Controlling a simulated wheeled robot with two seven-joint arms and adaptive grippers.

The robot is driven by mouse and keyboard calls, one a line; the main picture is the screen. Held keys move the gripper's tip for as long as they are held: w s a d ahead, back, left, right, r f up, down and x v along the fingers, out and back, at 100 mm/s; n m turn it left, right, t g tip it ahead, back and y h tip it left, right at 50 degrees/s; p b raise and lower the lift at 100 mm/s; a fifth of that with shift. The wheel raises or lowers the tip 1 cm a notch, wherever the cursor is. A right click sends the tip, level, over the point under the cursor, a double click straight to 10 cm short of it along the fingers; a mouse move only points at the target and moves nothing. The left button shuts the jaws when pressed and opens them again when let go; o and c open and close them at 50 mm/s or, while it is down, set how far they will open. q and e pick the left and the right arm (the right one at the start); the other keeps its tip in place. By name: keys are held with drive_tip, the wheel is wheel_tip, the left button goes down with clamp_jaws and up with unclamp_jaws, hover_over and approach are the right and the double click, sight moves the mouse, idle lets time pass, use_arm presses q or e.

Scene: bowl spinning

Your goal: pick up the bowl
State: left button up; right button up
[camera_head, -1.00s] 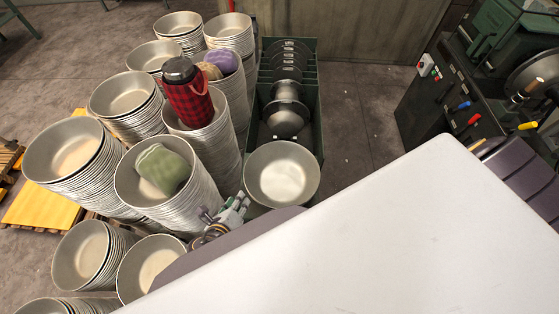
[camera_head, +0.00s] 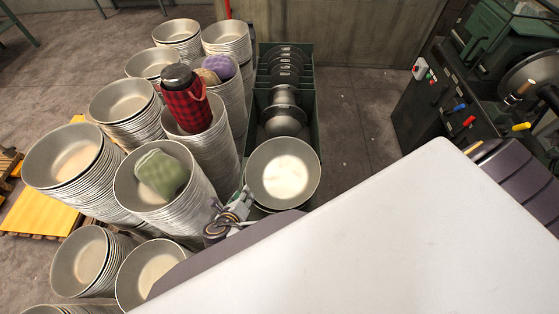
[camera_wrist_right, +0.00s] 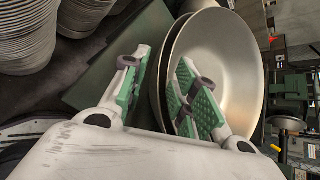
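The bowl (camera_head: 283,170) is a wide silver metal bowl at the centre of the head view. A second rim shows just under its lower edge, so another bowl sits beneath it. In the right wrist view the bowl (camera_wrist_right: 230,60) stands close in front of my right gripper (camera_wrist_right: 165,75). One green-padded finger overlaps the inside of the bowl, and the other is outside its left edge. The fingers are apart, with the rim between them. In the head view my right gripper (camera_head: 232,212) is at the bowl's lower left. My left gripper is not in view.
Tall stacks of silver bowls (camera_head: 75,165) crowd the left. A red plaid flask (camera_head: 187,105) and a green cloth-like item (camera_head: 162,174) rest on two stacks. A dark green crate (camera_head: 313,75) holds metal discs behind the bowl. Dark machinery (camera_head: 430,110) stands at right.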

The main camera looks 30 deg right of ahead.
drive_tip(key=shift+w+d+f, duration=0.2)
drive_tip(key=shift+d, duration=0.1)
drive_tip(key=shift+x, duration=2.75)
clamp_jaws()
drive_tip(key=shift+r, duration=0.15)
